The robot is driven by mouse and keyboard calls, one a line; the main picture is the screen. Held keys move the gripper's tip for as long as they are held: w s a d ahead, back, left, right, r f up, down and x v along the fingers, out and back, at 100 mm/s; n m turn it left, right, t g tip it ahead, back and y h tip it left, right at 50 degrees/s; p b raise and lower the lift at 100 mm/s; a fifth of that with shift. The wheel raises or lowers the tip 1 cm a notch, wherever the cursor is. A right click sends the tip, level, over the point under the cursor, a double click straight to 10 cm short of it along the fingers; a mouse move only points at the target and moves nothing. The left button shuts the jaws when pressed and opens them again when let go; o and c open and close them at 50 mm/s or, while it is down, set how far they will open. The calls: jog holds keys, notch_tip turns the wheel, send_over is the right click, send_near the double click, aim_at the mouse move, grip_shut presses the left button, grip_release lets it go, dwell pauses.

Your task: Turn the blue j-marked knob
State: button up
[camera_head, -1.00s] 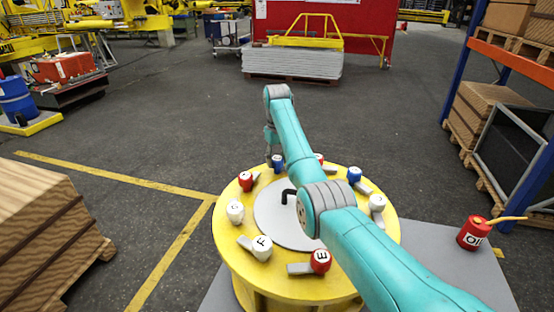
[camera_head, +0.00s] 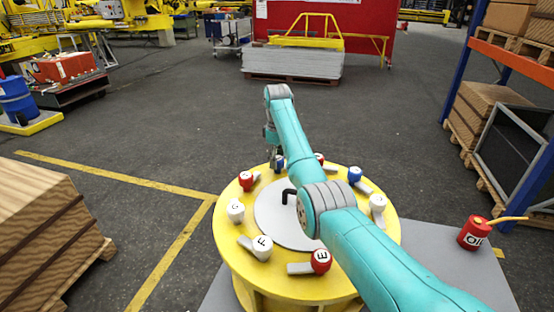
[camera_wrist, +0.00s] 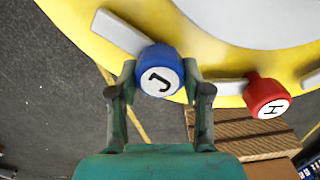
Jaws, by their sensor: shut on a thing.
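The blue J-marked knob (camera_wrist: 160,71) shows in the wrist view with its white J face towards the camera and its pale lever pointing up and left over the yellow rim. My gripper (camera_wrist: 159,80) has a finger on each side of the knob and is shut on it. In the head view the blue knob (camera_head: 281,161) sits at the far edge of the round yellow table (camera_head: 232,255), partly hidden by my gripper (camera_head: 275,158).
The red H knob (camera_wrist: 266,95) is right of the J knob in the wrist view. Other lettered knobs, such as the white F knob (camera_head: 262,247) and red E knob (camera_head: 320,261), ring the table. A black handle (camera_head: 288,195) stands mid-table. Wooden crates (camera_head: 45,230) stand left.

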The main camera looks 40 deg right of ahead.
aim_at(277, 157)
dwell(0.4)
jog(key=o, duration=1.2)
jog(key=shift+c, duration=0.2)
jog(key=shift+r, duration=0.1)
jog(key=shift+r, duration=3.6)
